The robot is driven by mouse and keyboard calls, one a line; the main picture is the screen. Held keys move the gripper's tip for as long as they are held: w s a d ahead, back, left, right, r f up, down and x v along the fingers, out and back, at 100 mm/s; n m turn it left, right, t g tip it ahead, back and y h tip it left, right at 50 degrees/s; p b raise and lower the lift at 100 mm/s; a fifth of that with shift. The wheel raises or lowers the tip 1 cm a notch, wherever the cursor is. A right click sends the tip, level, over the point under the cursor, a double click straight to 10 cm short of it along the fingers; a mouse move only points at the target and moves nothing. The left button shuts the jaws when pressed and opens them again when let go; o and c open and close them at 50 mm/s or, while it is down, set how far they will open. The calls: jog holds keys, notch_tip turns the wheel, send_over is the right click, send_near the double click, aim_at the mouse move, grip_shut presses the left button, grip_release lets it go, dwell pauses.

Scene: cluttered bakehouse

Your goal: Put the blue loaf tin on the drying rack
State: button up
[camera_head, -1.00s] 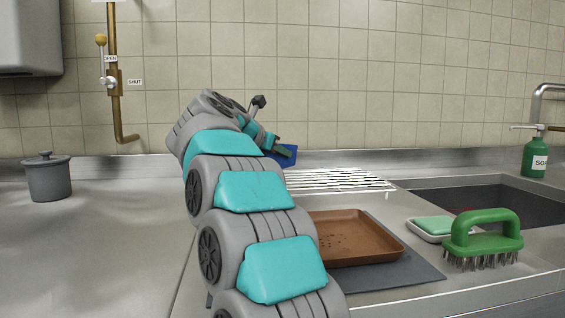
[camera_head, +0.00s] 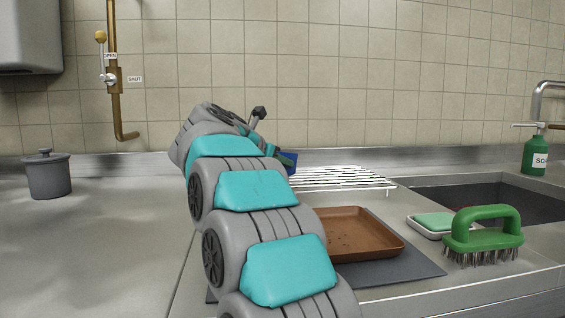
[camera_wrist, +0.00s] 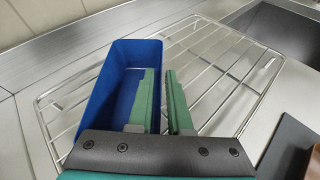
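The blue loaf tin (camera_wrist: 106,92) is at my gripper (camera_wrist: 162,100), over the left part of the wire drying rack (camera_wrist: 217,68) in the wrist view. One green finger is inside the tin and the other outside, close about its right wall. The finger gap is narrow and looks shut on that wall. In the head view a small part of the tin (camera_head: 290,160) shows behind my arm, low at the left end of the rack (camera_head: 345,178). I cannot tell whether the tin's base touches the wires.
A brown tray (camera_head: 352,236) lies on a grey mat (camera_head: 415,270) in front of the rack. A green brush (camera_head: 483,235), soap dish (camera_head: 432,226) and sink (camera_head: 490,195) are to the right. A lidded grey pot (camera_head: 48,177) stands on the clear left counter.

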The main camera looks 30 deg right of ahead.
jog(key=shift+o, duration=1.1)
jog(key=shift+r, duration=0.1)
jog(key=shift+r+p, duration=0.2)
jog(key=shift+p, duration=0.15)
jog(key=b+v, duration=0.1)
jog(key=v, duration=0.9)
jog(key=shift+a, duration=0.35)
jog(key=shift+s+a+r, duration=0.25)
jog(key=shift+s+a, duration=0.15)
jog(key=shift+a, duration=0.15)
